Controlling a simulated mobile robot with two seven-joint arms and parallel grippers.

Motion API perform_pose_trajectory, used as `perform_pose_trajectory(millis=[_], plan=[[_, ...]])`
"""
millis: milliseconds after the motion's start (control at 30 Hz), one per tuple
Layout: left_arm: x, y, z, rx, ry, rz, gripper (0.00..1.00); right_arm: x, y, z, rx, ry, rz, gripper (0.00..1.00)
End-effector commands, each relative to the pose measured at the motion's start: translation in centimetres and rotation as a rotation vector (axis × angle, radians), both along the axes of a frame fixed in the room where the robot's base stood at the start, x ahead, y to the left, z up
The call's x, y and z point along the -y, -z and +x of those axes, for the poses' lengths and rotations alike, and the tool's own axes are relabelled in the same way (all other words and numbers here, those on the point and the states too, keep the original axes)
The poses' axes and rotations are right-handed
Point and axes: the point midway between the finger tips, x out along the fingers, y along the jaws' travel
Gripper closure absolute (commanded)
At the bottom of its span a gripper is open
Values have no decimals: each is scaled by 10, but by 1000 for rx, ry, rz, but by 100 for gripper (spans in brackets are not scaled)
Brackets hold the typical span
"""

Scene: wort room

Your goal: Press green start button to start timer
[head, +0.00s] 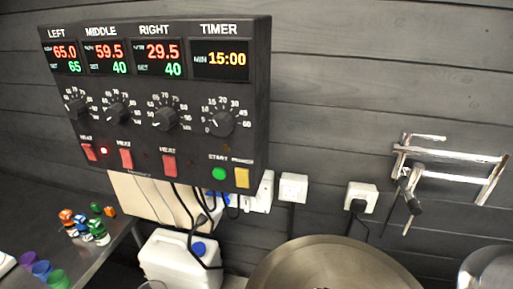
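The green start button (219,174) is on the lower right of the black control box (185,95) on the wall, under the label START. A yellow button (242,178) sits just to its right. The timer display (220,60) at the box's upper right reads 15:00 in yellow, with the timer knob (221,123) below it. Neither of my grippers shows in the head view.
Red heat switches (126,158) line the box's lower edge. Below stand a white canister (180,262) with a blue cap and a large round metal lid (330,265). Small coloured items (84,225) lie on the left counter. A metal bracket (450,175) is on the right wall.

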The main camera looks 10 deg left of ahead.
Motion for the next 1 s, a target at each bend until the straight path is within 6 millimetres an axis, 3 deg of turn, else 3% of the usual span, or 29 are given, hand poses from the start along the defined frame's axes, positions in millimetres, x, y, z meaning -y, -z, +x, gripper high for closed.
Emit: perform_pose_trajectory(millis=[67, 567, 1000], plan=[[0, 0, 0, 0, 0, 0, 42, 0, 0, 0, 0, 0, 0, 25], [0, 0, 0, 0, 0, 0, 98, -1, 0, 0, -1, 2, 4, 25], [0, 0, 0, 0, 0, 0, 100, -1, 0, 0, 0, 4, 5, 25]])
